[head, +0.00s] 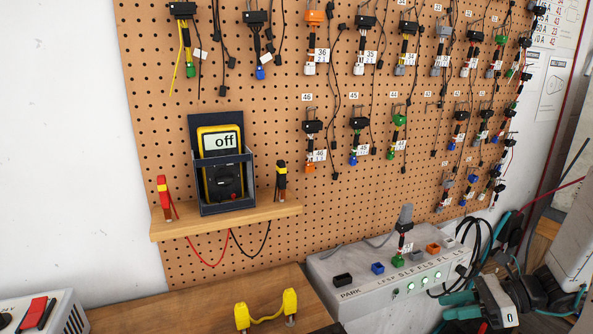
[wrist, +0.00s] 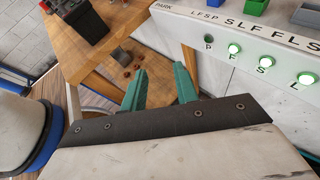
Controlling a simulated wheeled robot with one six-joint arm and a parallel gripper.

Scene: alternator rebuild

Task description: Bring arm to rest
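My gripper (wrist: 160,72) shows in the wrist view as two teal fingers, apart, with nothing between them. Beyond the gap are the wooden bench and its edge. A grey test box (wrist: 225,72) stands close to the right of the fingers, apart from them in this view. In the head view, dark and teal parts of my arm (head: 496,303) are at the lower right, near the right end of the same test box (head: 345,315).
A pegboard (head: 270,75) with several hanging wired connectors covers the wall. A wooden shelf (head: 190,226) holds a yellow multimeter (head: 222,170) reading "off". A yellow jumper part (head: 268,312) lies on the bench. The test box has lit green lamps and a connector plugged in on top.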

